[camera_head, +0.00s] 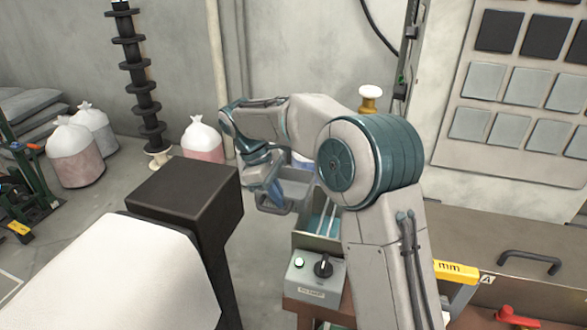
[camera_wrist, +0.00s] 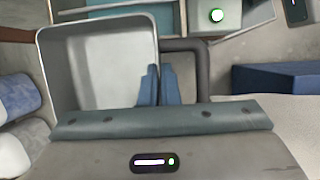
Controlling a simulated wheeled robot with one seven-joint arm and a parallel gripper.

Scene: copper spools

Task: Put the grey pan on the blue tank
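The grey pan (camera_wrist: 95,75) is a shallow rectangular pan with a dark bent handle (camera_wrist: 203,62), seen in the wrist view. In the head view the pan (camera_head: 282,203) hangs under my gripper (camera_head: 265,183). My gripper's blue fingers (camera_wrist: 161,86) are close together at the pan's handle-side wall, apparently pinching its rim. A dark blue box (camera_wrist: 275,78) stands to the right in the wrist view and may be the blue tank. I cannot match it surely in the head view, where my arm hides part of the scene.
A control box (camera_head: 315,276) with a green light and black knob stands below right of the pan. An open bin (camera_head: 318,242) with light blue contents is behind it. A brown bench (camera_head: 515,280) is at right; sacks (camera_head: 73,157) and black spools (camera_head: 143,90) are at left.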

